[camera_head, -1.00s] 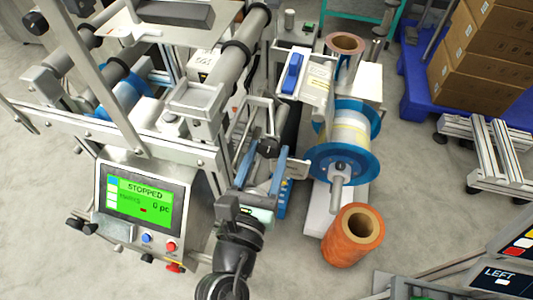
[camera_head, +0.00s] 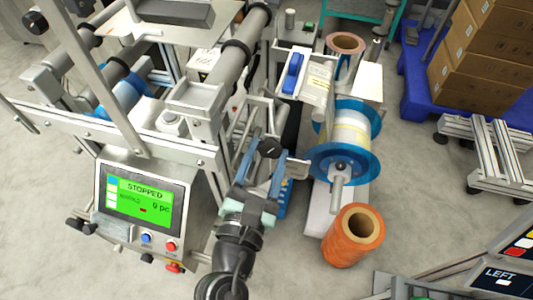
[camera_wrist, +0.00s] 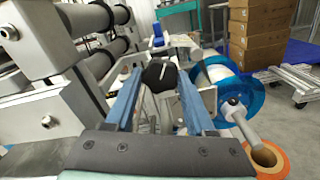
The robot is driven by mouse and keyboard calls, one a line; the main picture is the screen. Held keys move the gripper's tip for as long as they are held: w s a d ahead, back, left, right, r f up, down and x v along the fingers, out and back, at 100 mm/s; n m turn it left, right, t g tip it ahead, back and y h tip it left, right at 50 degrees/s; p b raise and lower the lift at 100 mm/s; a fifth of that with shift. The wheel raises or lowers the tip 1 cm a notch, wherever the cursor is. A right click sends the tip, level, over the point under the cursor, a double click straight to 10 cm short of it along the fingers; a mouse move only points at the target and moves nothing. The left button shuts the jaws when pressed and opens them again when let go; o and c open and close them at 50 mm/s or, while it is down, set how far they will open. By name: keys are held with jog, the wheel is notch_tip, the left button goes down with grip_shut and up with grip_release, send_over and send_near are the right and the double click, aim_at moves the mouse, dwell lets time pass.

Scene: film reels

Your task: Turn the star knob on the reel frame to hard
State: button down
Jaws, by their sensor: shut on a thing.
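The black star knob (camera_head: 270,148) is on the reel frame (camera_head: 262,112), left of the blue-flanged reel. In the wrist view the knob (camera_wrist: 160,74) sits between the tips of my two blue fingers. My gripper (camera_head: 260,155) is shut on it, reaching up from below; it also shows in the wrist view (camera_wrist: 160,76). A pale mark is visible on the knob's face, but I cannot read any setting. The fingers hide parts of the knob's sides and the bracket behind it.
A blue-flanged reel (camera_head: 345,141) with a protruding shaft is right of my gripper. An orange roll (camera_head: 353,237) stands on the floor below it. A control panel (camera_head: 143,203) reading STOPPED is to the left. Boxes (camera_head: 490,55) sit on a blue pallet at right.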

jog(key=m+b, duration=0.1)
jog(key=m, duration=0.5)
jog(key=shift+a+f, duration=0.1)
jog(key=m+b, duration=0.2)
jog(key=m, duration=0.4)
jog(key=m+b, duration=0.2)
jog(key=m, duration=0.4)
jog(key=m+b, duration=0.3)
jog(key=m, duration=0.2)
jog(key=shift+m, duration=0.3)
jog(key=m+b, duration=0.2)
jog(key=m, duration=0.4)
jog(key=shift+b, duration=0.4)
jog(key=m+b, duration=0.2)
jog(key=m, duration=0.4)
jog(key=m+b, duration=0.2)
jog(key=m, duration=0.4)
jog(key=shift+d, duration=0.2)
jog(key=m+b, duration=0.2)
jog(key=m, duration=0.3)
jog(key=shift+m, duration=0.4)
